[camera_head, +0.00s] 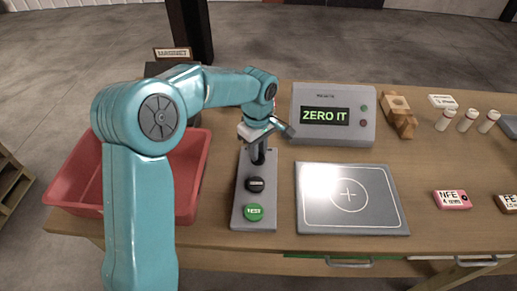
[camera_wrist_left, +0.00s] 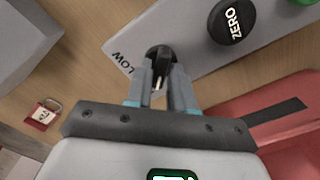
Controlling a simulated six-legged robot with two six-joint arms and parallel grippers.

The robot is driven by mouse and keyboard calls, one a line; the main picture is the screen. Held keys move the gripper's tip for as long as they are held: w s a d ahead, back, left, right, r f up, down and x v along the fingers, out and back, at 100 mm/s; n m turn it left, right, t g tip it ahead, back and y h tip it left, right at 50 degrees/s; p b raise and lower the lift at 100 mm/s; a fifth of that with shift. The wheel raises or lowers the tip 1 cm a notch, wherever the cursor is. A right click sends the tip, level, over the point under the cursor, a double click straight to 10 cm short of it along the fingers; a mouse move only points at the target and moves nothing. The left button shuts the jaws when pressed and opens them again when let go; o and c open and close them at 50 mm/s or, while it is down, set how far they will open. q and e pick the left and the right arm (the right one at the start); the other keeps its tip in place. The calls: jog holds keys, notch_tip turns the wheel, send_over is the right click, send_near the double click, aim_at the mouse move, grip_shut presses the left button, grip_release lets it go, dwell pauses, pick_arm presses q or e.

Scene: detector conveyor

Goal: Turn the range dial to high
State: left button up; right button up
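The range dial (camera_wrist_left: 158,52) is a black knob with a raised grip, at the end of a grey control panel (camera_wrist_left: 118,44). The word LOW is printed beside it in the left wrist view; other dial marks are hidden. My left gripper (camera_wrist_left: 161,72) is over the dial, its two fingers close together on either side of the raised grip, and seems shut on it. In the head view my left gripper (camera_head: 258,150) points down at the far end of the panel (camera_head: 240,195) and mostly hides the dial. My right gripper is not in view.
The black ZERO button (camera_head: 255,184) and green TEST button (camera_head: 253,212) are on the same panel. A red bin (camera_head: 75,180) stands left. A display reading ZERO IT (camera_head: 325,116) stands behind a grey plate (camera_head: 348,225). Wooden blocks (camera_head: 398,112) and vials (camera_head: 467,120) are right.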

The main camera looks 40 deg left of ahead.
pick_arm(q)
jog(key=shift+o, duration=0.9)
jog(key=shift+a, duration=0.1)
jog(key=shift+r, duration=0.3)
notch_tip(320, 180, up, 16)
jog(key=p, duration=0.1)
jog(key=shift+f, duration=0.15)
